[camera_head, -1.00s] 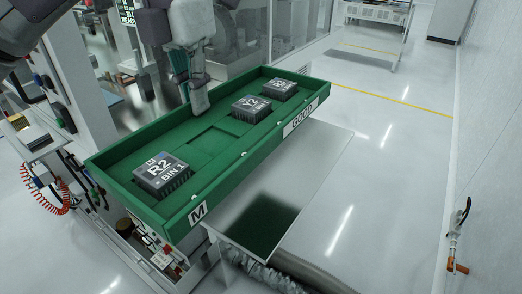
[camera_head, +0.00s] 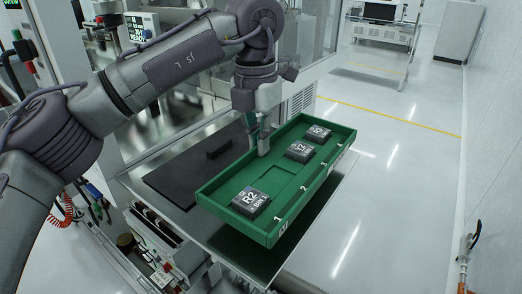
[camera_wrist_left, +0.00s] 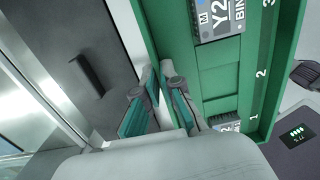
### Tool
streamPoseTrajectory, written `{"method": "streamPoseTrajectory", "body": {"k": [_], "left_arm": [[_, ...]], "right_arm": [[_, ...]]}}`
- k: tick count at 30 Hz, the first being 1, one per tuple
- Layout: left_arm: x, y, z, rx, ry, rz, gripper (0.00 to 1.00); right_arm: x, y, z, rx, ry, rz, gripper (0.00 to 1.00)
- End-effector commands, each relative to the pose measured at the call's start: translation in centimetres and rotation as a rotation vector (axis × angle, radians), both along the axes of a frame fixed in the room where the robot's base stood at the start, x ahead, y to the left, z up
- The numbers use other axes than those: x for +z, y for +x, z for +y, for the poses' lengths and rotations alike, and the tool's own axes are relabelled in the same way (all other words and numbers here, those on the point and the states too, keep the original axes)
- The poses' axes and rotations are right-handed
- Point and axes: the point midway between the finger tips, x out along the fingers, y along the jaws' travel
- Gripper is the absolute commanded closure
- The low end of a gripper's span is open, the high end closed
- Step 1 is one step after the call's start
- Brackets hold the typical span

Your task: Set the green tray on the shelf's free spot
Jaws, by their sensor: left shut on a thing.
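The green tray (camera_head: 285,215) is long and shallow, with 1, 2 and 3 on its near rim. It carries three dark modules: R2 BIN 1 (camera_head: 250,201), Y2 (camera_head: 299,151) and one farther back (camera_head: 317,133). A shallow recess between R2 and Y2 is empty. My left gripper (camera_head: 261,143) is shut on the tray's far long wall; its teal-padded fingers show at that wall in the left wrist view (camera_wrist_left: 164,100). The tray is above the shiny metal shelf (camera_head: 318,222), with its dark reflection below; the gap is hard to judge. My right gripper is not in view.
A flat black plate with a raised block (camera_head: 219,147) lies left of the tray, close to its far wall. A machine with a glass enclosure stands behind.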

Motion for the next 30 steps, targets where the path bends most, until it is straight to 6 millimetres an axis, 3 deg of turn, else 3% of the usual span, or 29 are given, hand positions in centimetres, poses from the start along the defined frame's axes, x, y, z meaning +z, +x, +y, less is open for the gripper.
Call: {"method": "streamPoseTrajectory", "body": {"k": [5, 13, 22, 27, 30], "left_arm": [[-0.8, 0.4, -0.4, -0.001, 0.0, 0.0, 1.0], [-4.1, 0.3, -0.3, -0.001, -0.002, 0.001, 1.0], [-4.6, 0.3, -0.4, -0.001, -0.002, -0.001, 1.0], [-4.5, 0.3, -0.3, -0.001, -0.001, -0.001, 0.7], [-4.5, 0.3, -0.3, -0.001, -0.001, -0.001, 0.69]], "right_arm": [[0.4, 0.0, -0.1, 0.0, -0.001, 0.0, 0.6], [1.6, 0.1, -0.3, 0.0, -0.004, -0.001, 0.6], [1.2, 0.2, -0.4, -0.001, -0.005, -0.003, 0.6], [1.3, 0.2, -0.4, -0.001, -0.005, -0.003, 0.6], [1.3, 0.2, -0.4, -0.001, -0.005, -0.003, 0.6]]}}
